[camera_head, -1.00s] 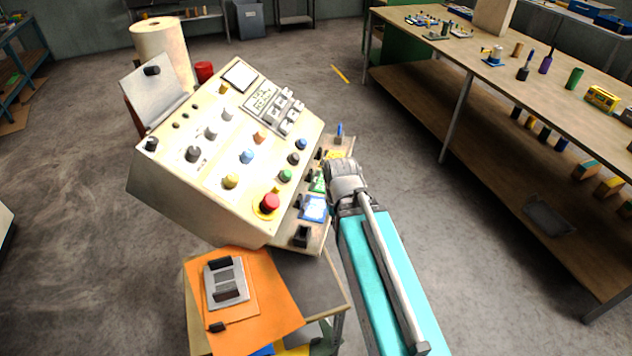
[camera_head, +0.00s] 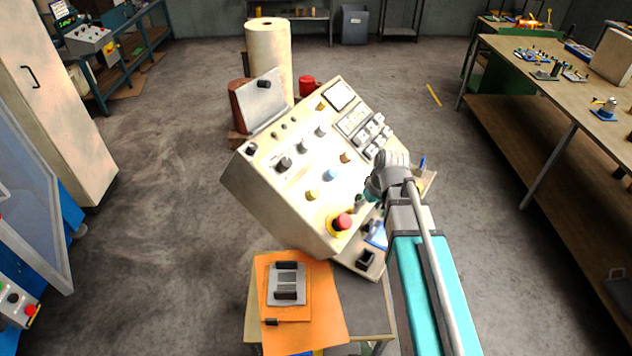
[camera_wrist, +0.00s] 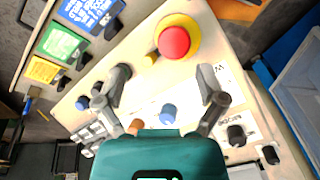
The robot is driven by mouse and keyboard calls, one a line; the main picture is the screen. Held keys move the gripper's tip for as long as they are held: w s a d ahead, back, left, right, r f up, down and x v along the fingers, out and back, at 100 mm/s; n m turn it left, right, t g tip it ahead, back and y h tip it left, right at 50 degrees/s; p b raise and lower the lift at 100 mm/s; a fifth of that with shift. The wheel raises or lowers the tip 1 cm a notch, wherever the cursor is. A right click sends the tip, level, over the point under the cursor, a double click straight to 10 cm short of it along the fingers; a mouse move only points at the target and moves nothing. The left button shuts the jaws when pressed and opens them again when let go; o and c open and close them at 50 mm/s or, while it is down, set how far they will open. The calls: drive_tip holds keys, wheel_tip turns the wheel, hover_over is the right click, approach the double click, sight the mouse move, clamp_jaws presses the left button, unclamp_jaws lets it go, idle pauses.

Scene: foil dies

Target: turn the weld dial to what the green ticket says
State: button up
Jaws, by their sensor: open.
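A tilted cream control panel (camera_head: 262,200) carries several coloured dials, among them a blue dial (camera_head: 330,174), and a red push button (camera_head: 343,222). I cannot read which dial is the weld dial; a black dial (camera_head: 283,163) has small unreadable lettering beside it. The green ticket (camera_wrist: 62,42) lies between a blue and a yellow ticket in the wrist view; its writing is too blurred to read. My gripper (camera_wrist: 163,80) is open and empty above the panel, with the blue dial (camera_wrist: 168,112) and an orange dial (camera_wrist: 135,127) near its fingers. My arm hides the panel's right dials in the head view.
The red button (camera_wrist: 175,42) on its yellow ring stands close beyond the fingers. An orange board (camera_head: 262,325) with a grey block is in front of the panel. A paper roll (camera_head: 268,60) stands behind. A long workbench (camera_head: 545,85) is at right. Floor is free at left.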

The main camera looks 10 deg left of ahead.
sight(316, 192)
drive_tip(key=w+a+r+n+y+p, duration=0.2)
drive_tip(key=w+a+r+n+p, duration=0.2)
drive_tip(key=w+a+r+p, duration=0.2)
drive_tip(key=a+r, duration=0.2)
drive_tip(key=a, duration=0.2)
drive_tip(key=shift+a+r+t, duration=0.2)
drive_tip(key=shift+r+t, duration=0.1)
drive_tip(key=shift+r, duration=0.05)
drive_tip(key=shift+w+f, duration=0.1)
drive_tip(key=b+x, duration=1.2)
drive_tip(key=x, duration=0.1)
drive_tip(key=shift+a+f, duration=0.2)
drive_tip(key=shift+f, duration=0.1)
drive_tip(key=shift+b, duration=0.3)
